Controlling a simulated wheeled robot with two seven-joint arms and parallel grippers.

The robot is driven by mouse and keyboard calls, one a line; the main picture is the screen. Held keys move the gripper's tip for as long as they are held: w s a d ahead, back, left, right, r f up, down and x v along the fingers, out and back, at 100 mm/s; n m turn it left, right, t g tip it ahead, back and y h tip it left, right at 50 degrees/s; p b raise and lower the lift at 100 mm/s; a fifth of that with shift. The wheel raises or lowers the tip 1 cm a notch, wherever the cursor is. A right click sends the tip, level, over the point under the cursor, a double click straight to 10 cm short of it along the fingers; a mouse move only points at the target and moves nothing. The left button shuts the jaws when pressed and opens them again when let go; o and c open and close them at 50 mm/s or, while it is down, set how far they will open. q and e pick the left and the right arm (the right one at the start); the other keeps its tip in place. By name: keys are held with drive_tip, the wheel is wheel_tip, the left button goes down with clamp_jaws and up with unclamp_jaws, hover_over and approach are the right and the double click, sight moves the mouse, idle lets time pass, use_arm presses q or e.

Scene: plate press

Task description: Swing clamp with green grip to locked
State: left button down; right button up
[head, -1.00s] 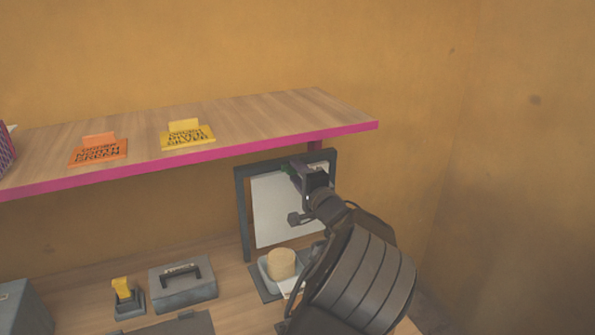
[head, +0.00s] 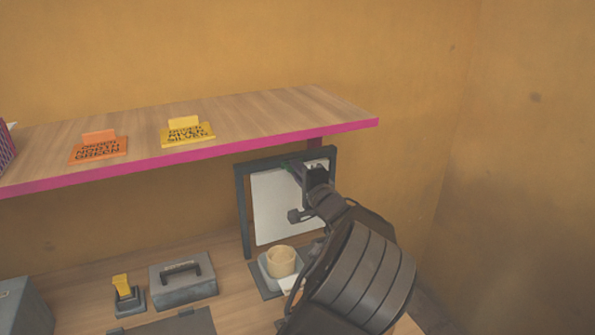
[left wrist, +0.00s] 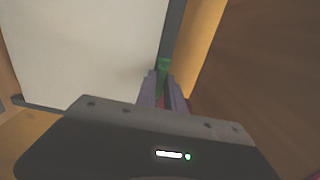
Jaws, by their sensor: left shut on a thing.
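The clamp's green grip (left wrist: 163,68) shows between the fingertips of my left gripper (left wrist: 162,82) in the left wrist view. The left gripper is shut on it. In the head view my left gripper (head: 298,170) is at the upper part of a dark upright frame (head: 241,205) with a white panel (head: 270,215). Only a small bit of the green grip (head: 289,168) shows there. The rest of the clamp is hidden behind my gripper, so I cannot tell its exact angle. My right gripper is not in view.
A shelf (head: 240,122) with a pink edge overhangs the frame. Orange (head: 98,148) and yellow (head: 187,132) cards stand on it. Below are a tan cup (head: 281,262), a grey box with a handle (head: 183,277) and a yellow-handled block (head: 123,290).

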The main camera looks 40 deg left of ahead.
use_arm(q)
drive_tip(key=shift+m, duration=0.3)
drive_tip(key=shift+m+p, duration=2.65)
drive_tip(key=shift+m, duration=6.15)
drive_tip(key=c, duration=1.4)
unclamp_jaws()
drive_tip(key=shift+c, duration=0.2)
